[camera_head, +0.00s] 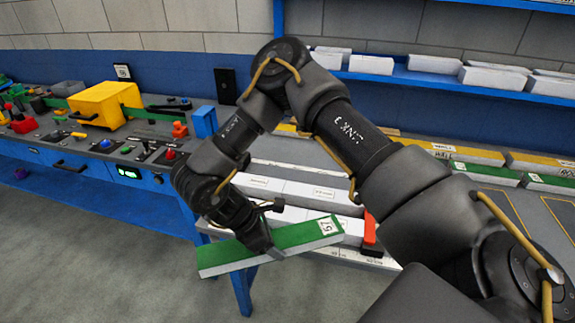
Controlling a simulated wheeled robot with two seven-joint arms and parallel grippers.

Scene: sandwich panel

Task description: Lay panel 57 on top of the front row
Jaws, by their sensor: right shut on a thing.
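Panel 57 (308,238) is a long bar with a green top, a white side and a "57" label near its right end. My right gripper (268,252) is shut on it near its middle. The panel is tilted in the picture, its right end higher, and shows in front of the table's near edge. Behind it, white panels (290,190) lie in a front row on the table, partly hidden by my right arm and the held panel. I cannot tell whether panel 57 touches the row. My left gripper is not in view.
A red block (370,232) stands at the row's right end. Yellow-topped and green-topped panels (478,155) lie farther back right. A blue workbench (95,175) with a yellow box (104,105) and tools stands left. A blue shelf (425,77) holds white boxes. Bare floor lies front left.

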